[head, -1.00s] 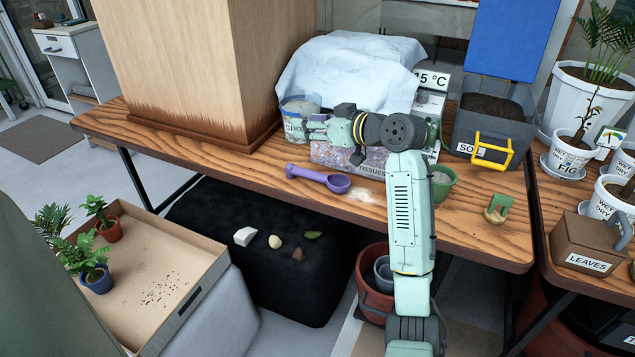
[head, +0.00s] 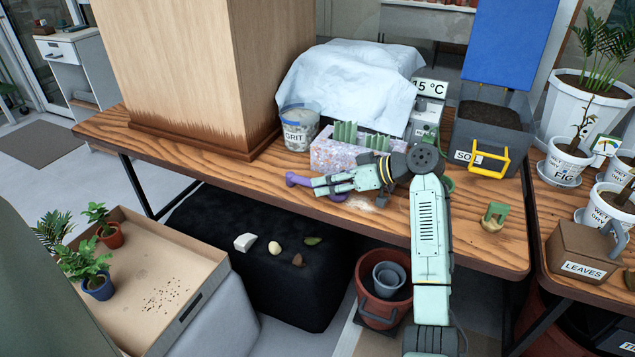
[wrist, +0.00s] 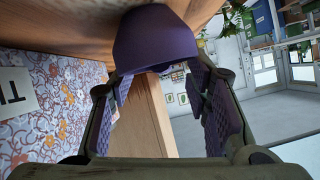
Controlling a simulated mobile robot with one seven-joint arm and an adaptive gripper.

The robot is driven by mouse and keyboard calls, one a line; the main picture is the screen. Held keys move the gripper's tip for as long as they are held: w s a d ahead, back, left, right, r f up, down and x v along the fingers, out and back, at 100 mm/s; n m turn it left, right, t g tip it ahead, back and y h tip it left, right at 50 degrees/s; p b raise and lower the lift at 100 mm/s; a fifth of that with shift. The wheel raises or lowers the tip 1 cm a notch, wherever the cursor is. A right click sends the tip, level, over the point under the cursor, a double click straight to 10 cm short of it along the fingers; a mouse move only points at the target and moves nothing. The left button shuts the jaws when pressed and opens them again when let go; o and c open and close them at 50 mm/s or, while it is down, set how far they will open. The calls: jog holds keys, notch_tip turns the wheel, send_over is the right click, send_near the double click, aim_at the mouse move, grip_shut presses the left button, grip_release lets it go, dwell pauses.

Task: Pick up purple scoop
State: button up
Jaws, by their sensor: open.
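The purple scoop (head: 296,180) lies on the wooden table in front of the floral tissue box (head: 333,153). In the head view my gripper (head: 320,186) reaches left over it and hides its middle; the handle end shows left of the fingertips. In the wrist view a rounded purple part of the scoop (wrist: 155,38) is at the fingertips. The two fingers of my gripper (wrist: 160,85) are spread to either side below it, with nothing clamped between them. Whether a finger touches the scoop I cannot tell.
A grit tub (head: 299,128) and a tall wooden box (head: 200,70) stand behind and left. The table's front edge is close below the scoop.

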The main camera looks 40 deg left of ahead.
jog(key=shift+x, duration=1.2)
jog(key=shift+c, duration=0.6)
grip_shut()
